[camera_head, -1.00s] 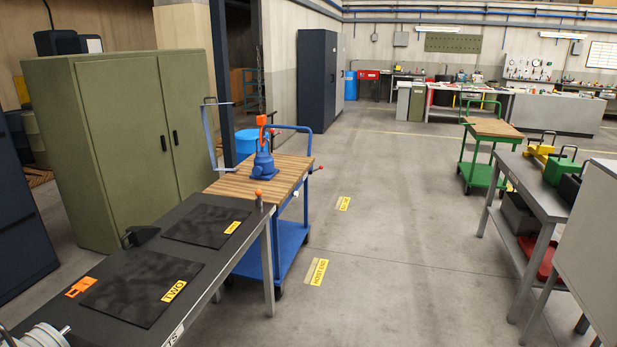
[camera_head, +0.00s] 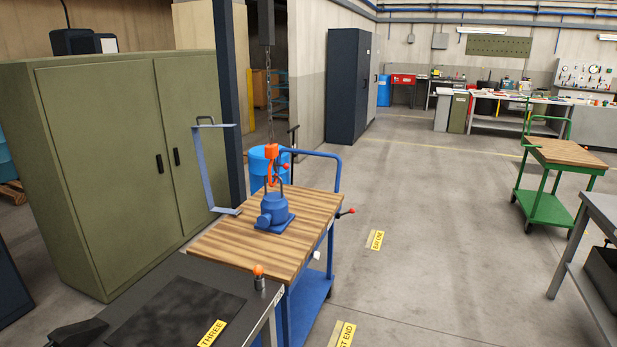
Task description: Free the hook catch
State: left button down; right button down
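An orange hook block (camera_head: 271,152) hangs at the end of a chain (camera_head: 269,105) that comes down from above. The hook sits directly over a blue fitting (camera_head: 273,209) on the wooden top of a blue cart (camera_head: 222,238). A thin orange part runs down from the block to the fitting's top. I cannot tell whether the hook is engaged in the fitting, and the catch is too small to make out.
A dark bench (camera_head: 232,279) with a black mat (camera_head: 170,318) adjoins the cart in front. A green cabinet (camera_head: 110,160) stands left. A blue bracket-shaped frame (camera_head: 205,175) stands by the cart. A green cart (camera_head: 545,205) is right.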

aim_at(287, 166)
jog(key=i+l+u, duration=0.1)
jog(key=i+u, duration=0.3)
jog(key=i+l+u, duration=0.85)
jog(key=i, duration=0.15)
jog(key=i+l+u, duration=0.4)
jog(key=l, duration=0.1)
